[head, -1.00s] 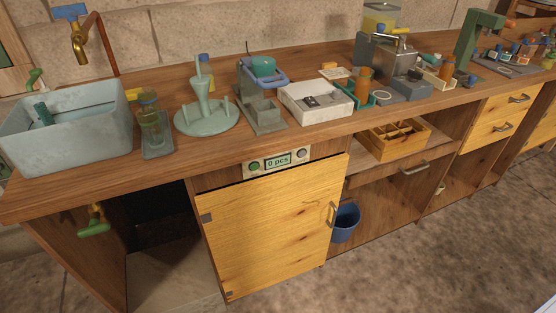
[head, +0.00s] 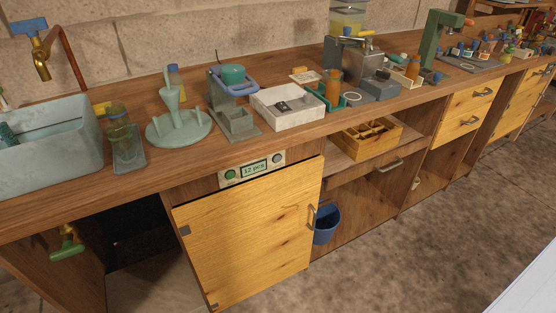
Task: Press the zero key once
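A small pale panel (head: 240,176) is set in the front edge of the counter above a yellow cabinet door. Its display (head: 254,169) seems to read "12 pcs". A round green key (head: 230,174) sits left of the display and a round grey key (head: 277,158) sits right of it. I cannot read any marking that tells which is the zero key. Nothing touches either key. My gripper is not in view.
The yellow door (head: 250,232) with a bar handle (head: 312,217) is below the panel. On the counter above stand a green stand with a round base (head: 180,130) and a white tray (head: 286,116). A blue bucket (head: 326,226) is under the counter. The space before the panel looks clear.

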